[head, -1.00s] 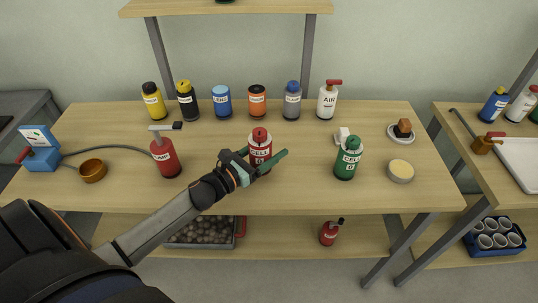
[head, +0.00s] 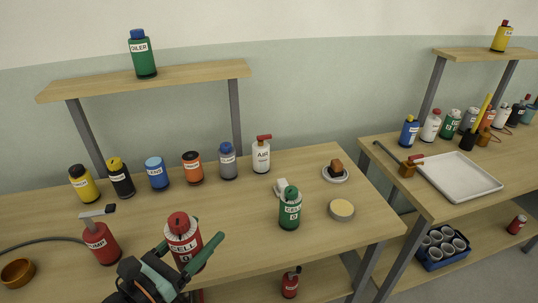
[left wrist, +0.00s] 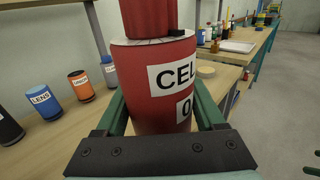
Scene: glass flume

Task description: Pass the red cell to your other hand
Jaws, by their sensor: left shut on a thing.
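The red cell (head: 183,236), a red canister with a white label, is held upright between the green fingers of my left gripper (head: 187,258). It appears raised off the bench (head: 250,252), near the front edge. In the left wrist view the red cell (left wrist: 150,75) fills the middle, with a finger of my left gripper (left wrist: 161,115) on each side. The gripper is shut on its body. My right gripper is not in view.
A green cell (head: 290,210) stands to the right, by a round yellowish-topped tin (head: 341,210). A red pump bottle (head: 101,243) stands to the left. Several bottles line the back, including a white one (head: 261,156). A second bench with a tray (head: 460,178) is at right.

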